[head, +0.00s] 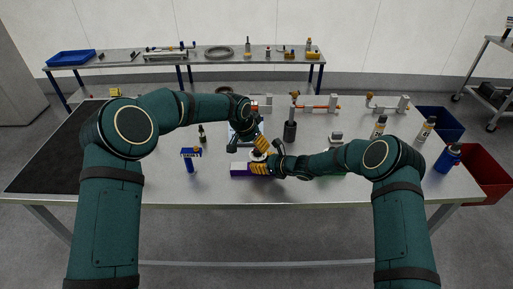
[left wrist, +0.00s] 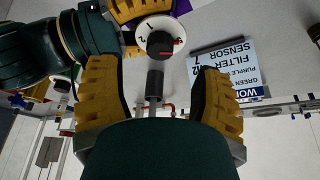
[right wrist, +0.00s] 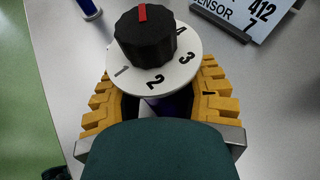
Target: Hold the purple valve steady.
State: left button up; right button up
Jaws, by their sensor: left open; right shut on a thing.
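The purple valve (head: 240,169) sits near the front middle of the bench. Its white dial (right wrist: 158,80) carries numbers, and its black knob (right wrist: 145,37) has a red mark, which points away from the gripper at the top of the right wrist view. My right gripper (right wrist: 157,100) is shut on the valve's purple body below the dial. My left gripper (left wrist: 157,88) is open, its fingers apart, close to the black knob (left wrist: 160,44) but not closed on it. The purple body is mostly hidden by the dial and fingers.
A printed card reading "FILTER SENSOR" (left wrist: 228,68) stands behind the valve. A blue-topped part (head: 190,160) is to the left. A black cylinder (head: 290,131), pipe fittings (head: 318,106) and bottles (head: 379,126) stand to the right. The bench front is mostly clear.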

pick_arm(q)
jog(key=shift+v, duration=1.3)
pick_arm(e)
jog(key=o, duration=1.3)
